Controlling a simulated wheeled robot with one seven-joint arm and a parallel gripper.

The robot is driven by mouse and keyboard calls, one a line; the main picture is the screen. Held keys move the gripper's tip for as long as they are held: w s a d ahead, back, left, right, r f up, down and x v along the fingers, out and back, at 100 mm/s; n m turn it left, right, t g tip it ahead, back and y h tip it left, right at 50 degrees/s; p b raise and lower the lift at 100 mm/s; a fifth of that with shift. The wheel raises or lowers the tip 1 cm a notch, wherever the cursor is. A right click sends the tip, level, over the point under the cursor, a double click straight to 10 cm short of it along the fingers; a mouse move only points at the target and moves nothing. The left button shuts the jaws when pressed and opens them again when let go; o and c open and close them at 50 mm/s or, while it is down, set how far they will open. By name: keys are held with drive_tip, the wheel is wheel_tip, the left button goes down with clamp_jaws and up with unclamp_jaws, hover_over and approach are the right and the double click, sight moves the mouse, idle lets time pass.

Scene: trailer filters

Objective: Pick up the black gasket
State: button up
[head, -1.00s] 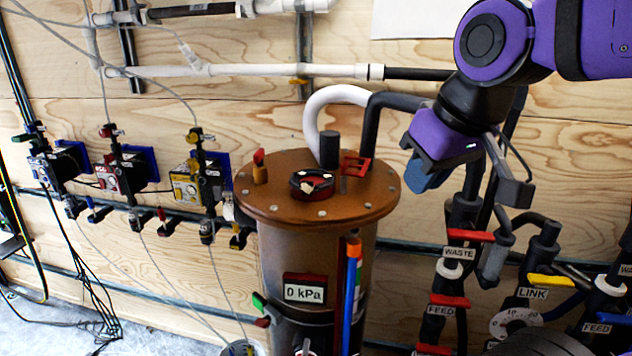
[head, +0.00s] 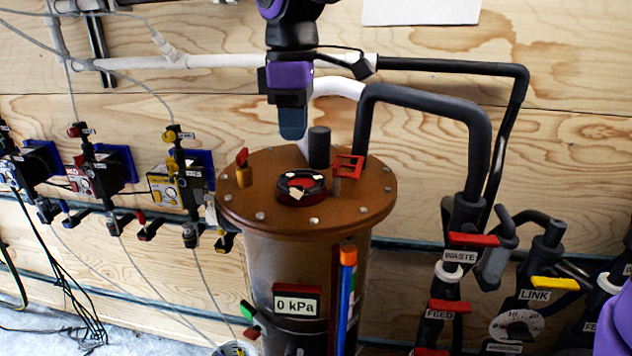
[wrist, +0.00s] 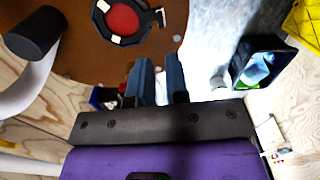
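The black gasket (head: 321,183) is a ring with pale patches, lying around a red disc on top of the brown round lid (head: 240,205) of the tank. In the wrist view the gasket (wrist: 136,39) shows at the top, with a small tab on its right side. My gripper (head: 293,138) hangs above the lid, behind and above the gasket in the head view, fingers pointing down. In the wrist view my gripper (wrist: 161,70) has its two blue fingers apart with nothing held between them. The gasket lies beyond the fingertips, apart from them.
A black upright stub (head: 319,148) and a red bracket (head: 347,166) stand on the lid near the gasket. A yellow fitting with a red top (head: 243,168) is at the left. A thick dark pipe (head: 430,97) arches at the right. Valves line the plywood wall.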

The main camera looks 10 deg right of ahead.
hover_over(297, 186)
drive_tip(key=f, duration=0.5)
drive_tip(key=shift+w+a+f, duration=0.1)
drive_tip(key=shift+w+f, duration=0.15)
drive_tip(key=shift+f, duration=0.05)
drive_tip(key=shift+s+f, duration=0.15)
drive_tip(key=shift+f, duration=2.5)
clamp_jaws()
